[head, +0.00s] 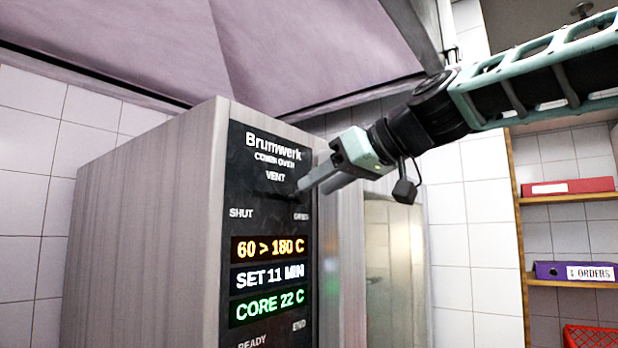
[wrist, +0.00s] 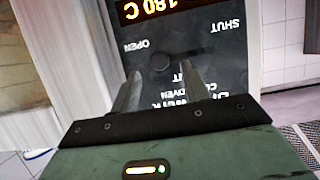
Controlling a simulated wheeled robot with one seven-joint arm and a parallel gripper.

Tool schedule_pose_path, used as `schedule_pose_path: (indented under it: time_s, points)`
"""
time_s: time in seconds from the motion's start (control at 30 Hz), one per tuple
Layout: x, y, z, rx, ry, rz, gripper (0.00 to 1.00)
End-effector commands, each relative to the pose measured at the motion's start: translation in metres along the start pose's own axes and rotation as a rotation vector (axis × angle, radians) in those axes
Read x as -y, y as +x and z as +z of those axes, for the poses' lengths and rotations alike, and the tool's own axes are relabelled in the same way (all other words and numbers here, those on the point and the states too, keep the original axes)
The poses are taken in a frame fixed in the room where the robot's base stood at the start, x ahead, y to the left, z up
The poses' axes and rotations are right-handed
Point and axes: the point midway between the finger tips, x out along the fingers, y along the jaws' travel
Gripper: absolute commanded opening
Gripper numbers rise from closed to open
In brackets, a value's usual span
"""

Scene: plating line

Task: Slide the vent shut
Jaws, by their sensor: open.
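The combi oven's dark control panel (head: 258,172) has a VENT heading, with SHUT printed at left and OPEN at right in the head view. In the wrist view the panel (wrist: 195,42) appears upside down, with OPEN at left and SHUT at right. A dark, round vent knob (wrist: 161,62) shows between my fingertips there, nearer the OPEN label than SHUT. In the head view I cannot make the knob out clearly. My gripper (head: 301,187) is open, its fingertips at the panel's right side near OPEN. It also shows in the wrist view (wrist: 161,72); contact with the knob is unclear.
The oven's grey side wall (head: 145,220) fills the left of the head view. A purple-grey hood (head: 220,45) hangs above. Shelves at right hold a red binder (head: 567,188) and a purple ORDERS binder (head: 575,271). A red crate (head: 590,338) sits below.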

Motion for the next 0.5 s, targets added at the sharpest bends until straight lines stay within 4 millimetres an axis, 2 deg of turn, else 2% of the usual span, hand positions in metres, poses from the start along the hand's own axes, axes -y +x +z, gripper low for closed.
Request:
schedule_pose_path:
  time_s: [0.2,0.5]
  points:
    - [0.0,0.028,-0.002,0.002,0.0,-0.001,0.46]
    - [0.0,0.036,0.0,0.0,-0.001,0.001,0.46]
